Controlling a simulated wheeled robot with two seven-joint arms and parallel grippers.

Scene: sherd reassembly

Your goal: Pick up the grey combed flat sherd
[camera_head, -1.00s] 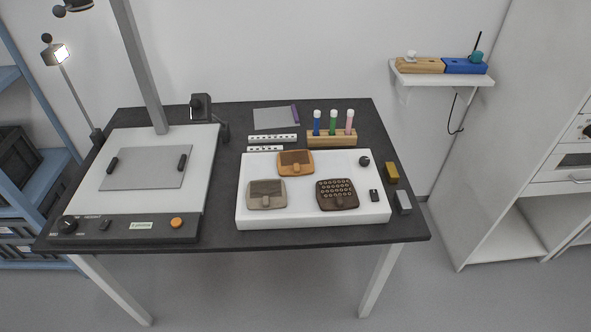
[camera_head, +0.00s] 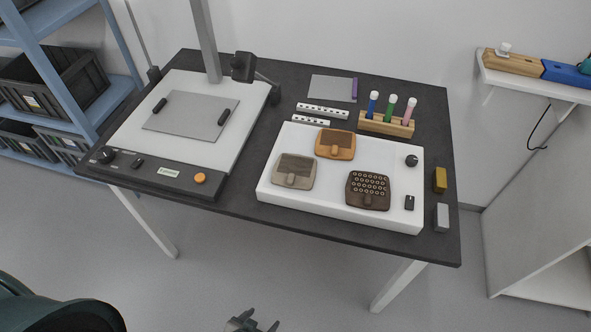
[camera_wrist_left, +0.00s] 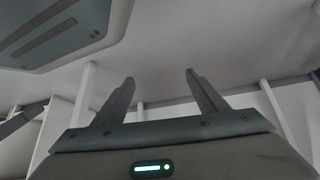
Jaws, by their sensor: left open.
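The grey combed flat sherd (camera_head: 294,171) lies at the left of the white board (camera_head: 340,207) on the dark table. It is a greyish-beige rounded square with a darker combed patch and a small raised tab at its front. My left gripper (camera_head: 259,325) shows at the bottom edge of the head view, below and in front of the table, apart from the sherd. In the left wrist view the left gripper (camera_wrist_left: 160,90) has its two fingers spread with nothing between them. The sherd is not seen in that view. My right gripper is not in view.
An orange sherd (camera_head: 335,144) and a dark brown dotted sherd (camera_head: 368,190) share the board. A light stand with a grey plate (camera_head: 190,115) fills the table's left. A tube rack (camera_head: 386,125) stands behind. The table's front edge (camera_head: 330,236) lies between gripper and board.

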